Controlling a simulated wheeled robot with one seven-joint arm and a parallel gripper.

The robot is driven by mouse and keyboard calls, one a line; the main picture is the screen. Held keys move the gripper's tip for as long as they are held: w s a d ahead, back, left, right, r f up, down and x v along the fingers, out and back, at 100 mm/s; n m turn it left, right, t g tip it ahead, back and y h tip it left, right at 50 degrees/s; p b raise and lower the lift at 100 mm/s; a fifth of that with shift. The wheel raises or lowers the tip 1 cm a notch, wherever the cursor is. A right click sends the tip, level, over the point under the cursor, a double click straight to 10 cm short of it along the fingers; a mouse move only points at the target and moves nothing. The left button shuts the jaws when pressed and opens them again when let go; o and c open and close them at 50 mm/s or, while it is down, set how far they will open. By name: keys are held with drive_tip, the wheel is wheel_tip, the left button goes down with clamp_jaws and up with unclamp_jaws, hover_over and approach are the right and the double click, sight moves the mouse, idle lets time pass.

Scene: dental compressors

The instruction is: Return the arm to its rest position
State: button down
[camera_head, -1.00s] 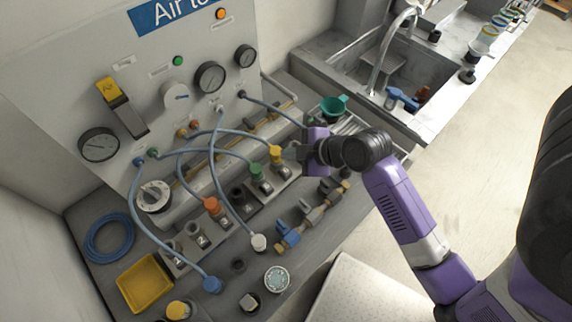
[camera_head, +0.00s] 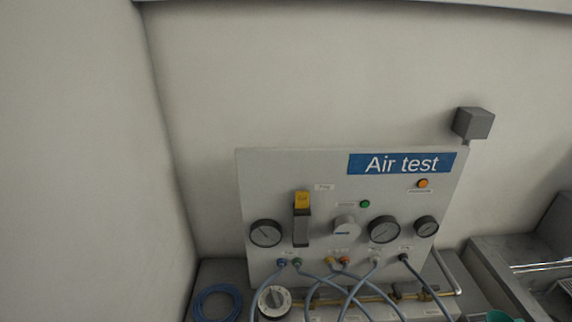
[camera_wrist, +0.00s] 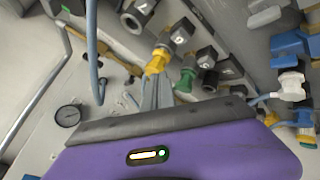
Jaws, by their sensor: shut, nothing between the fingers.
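My gripper (camera_wrist: 157,92) shows only in the wrist view, with its purple body across the bottom and its narrow grey fingers shut and empty. The fingertips point toward a yellow connector (camera_wrist: 157,60) on a hose fitting; whether they touch it I cannot tell. A green connector (camera_wrist: 186,80) sits just to the right of it. My arm is outside the head view, so its overall pose is hidden.
The Air test panel (camera_head: 335,185) with gauges and hoses stands against the wall in the head view. A blue hose coil (camera_head: 216,303) lies at its lower left. In the wrist view, numbered fittings, a gauge (camera_wrist: 68,115) and blue valve parts (camera_wrist: 290,45) surround my gripper.

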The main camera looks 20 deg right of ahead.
wheel_tip(320, 180, up, 5)
drive_tip(key=w+d+m+t+h, duration=0.2)
drive_tip(key=d+m+h, duration=0.1)
drive_tip(key=m, duration=0.1)
drive_tip(key=s+a+r+m+t+b, duration=0.2)
drive_tip(key=s+a+m+t, duration=0.1)
drive_tip(key=a, duration=0.1)
drive_tip(key=s+a+m+y+b, duration=0.1)
drive_tip(key=s+a+y+b, duration=0.2)
drive_tip(key=s+a, duration=1.3)
drive_tip(key=shift+s+a+f+t+y+b, duration=0.2)
drive_tip(key=shift+s+a+t+y+b, duration=0.1)
drive_tip(key=shift+a+b, duration=0.45)
